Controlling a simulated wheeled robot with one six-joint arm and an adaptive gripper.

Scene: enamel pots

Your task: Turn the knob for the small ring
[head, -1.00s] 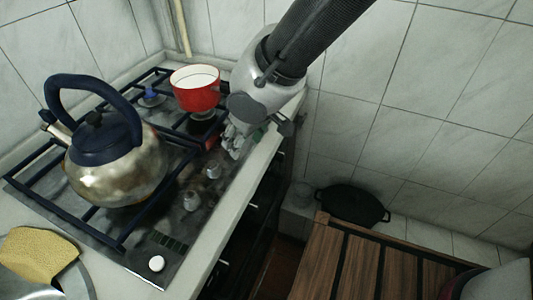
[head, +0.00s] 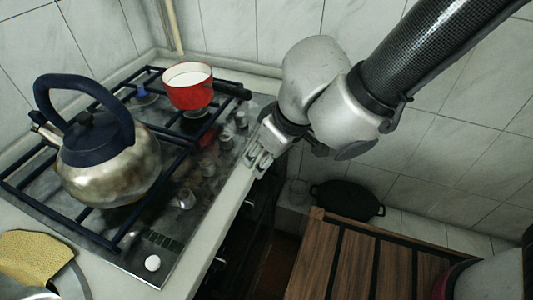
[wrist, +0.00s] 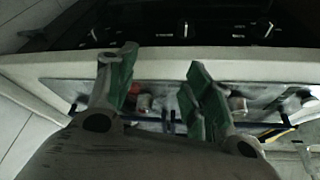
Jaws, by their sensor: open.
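The gas hob (head: 128,232) has a row of grey knobs along its right side: a far knob (head: 241,119), one beside it (head: 226,141), one in the middle (head: 207,166) and a nearer one (head: 185,198). A white round knob (head: 152,262) sits at the near corner. I cannot tell which serves the small ring. My gripper (head: 260,160) is open and empty over the counter's front edge, just right of the far knobs and apart from them. In the wrist view its green-padded fingers (wrist: 162,64) stand apart, with a knob (wrist: 145,103) visible beyond the gap.
A red saucepan (head: 188,93) stands at the back of the hob, its dark handle pointing right towards my arm. A steel kettle (head: 105,170) stands at the left. A yellow cloth (head: 32,257) lies near left. A black pan (head: 346,199) and wooden top (head: 335,258) are lower right.

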